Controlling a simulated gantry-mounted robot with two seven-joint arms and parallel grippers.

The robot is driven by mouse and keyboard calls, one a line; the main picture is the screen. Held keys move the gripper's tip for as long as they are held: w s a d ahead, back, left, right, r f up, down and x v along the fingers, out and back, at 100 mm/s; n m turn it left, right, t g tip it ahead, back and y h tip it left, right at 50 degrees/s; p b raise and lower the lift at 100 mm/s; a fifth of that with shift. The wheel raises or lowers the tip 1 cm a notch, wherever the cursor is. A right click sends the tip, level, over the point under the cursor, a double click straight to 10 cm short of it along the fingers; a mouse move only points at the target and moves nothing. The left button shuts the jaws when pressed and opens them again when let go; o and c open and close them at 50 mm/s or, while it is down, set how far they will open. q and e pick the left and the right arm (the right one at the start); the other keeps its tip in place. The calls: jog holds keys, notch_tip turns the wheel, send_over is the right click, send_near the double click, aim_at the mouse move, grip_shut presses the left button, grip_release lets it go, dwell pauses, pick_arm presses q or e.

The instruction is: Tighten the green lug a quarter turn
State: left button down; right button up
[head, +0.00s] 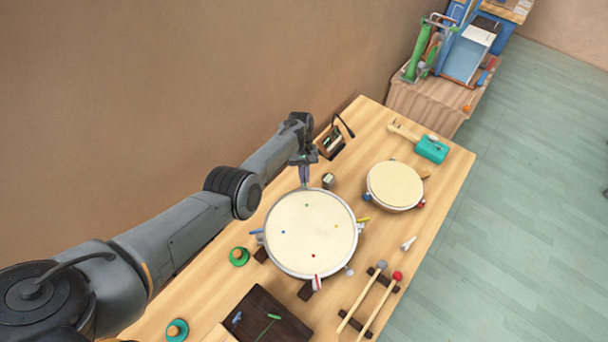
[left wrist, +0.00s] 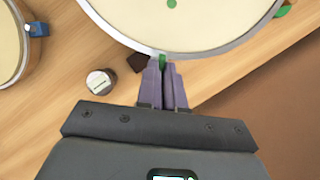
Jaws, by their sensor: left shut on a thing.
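The large round drum (head: 310,240) with a cream head lies on the wooden table. Coloured lugs stick out around its rim, including blue (head: 257,231), yellow (head: 363,220) and red-and-white (head: 317,283). A green dot on the head marks the side nearest my gripper. My left gripper (head: 304,180) points down at the drum's far rim. In the left wrist view its purple-grey fingers (left wrist: 163,72) are closed on the green lug (left wrist: 162,59), with only its green tip showing at the rim. The fingers hide the rest of the lug. My right gripper is not in view.
A smaller drum (head: 395,186) stands to the right, with a teal box (head: 432,149) behind it. A small round metal-topped item (head: 328,181) is close beside my gripper. Two mallets (head: 383,305) lie at front right; a dark tray (head: 272,315) lies in front.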

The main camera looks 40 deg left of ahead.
pick_arm(q)
jog(key=c, duration=1.3)
grip_release()
jog(key=shift+o, duration=0.2)
jog(key=shift+w+a+r, duration=0.15)
jog(key=shift+r, duration=0.3)
jog(key=v, duration=0.9)
jog(key=shift+r+p, duration=0.3)
jog(key=shift+r, duration=0.05)
jog(key=shift+a, duration=0.15)
